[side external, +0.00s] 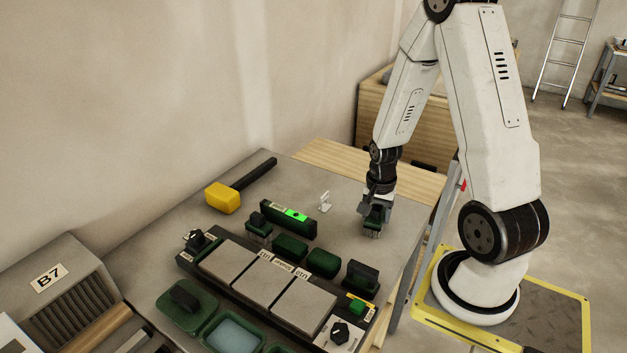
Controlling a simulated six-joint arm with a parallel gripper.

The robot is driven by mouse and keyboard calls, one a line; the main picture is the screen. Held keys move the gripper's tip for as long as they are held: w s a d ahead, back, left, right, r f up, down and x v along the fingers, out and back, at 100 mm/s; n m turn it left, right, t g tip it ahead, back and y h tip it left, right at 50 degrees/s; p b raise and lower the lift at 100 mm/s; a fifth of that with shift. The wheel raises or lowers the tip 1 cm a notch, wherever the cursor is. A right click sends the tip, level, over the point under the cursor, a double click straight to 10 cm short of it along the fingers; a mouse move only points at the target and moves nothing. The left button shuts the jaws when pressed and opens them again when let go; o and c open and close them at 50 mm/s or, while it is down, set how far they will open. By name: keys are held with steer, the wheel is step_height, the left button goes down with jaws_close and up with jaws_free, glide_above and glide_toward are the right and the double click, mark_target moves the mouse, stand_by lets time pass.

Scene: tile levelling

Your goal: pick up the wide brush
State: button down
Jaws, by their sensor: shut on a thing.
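My gripper (378,200) points down over the right part of the grey work table. It is shut on the wide brush (373,224), a dark green block with pale bristles on its underside. The jaws cover the upper part of the brush. The bristles are at or just above the table top; I cannot tell whether they touch it.
A fixture with grey tiles (268,277) and a black knob (339,331) fills the table's front. Several green blocks (290,247) line its back edge. A green level (288,213), small white piece (325,201) and yellow mallet (223,198) lie behind. Clear table surrounds my gripper.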

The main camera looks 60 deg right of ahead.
steer(key=shift+r, duration=0.2)
steer(key=shift+r, duration=4.8)
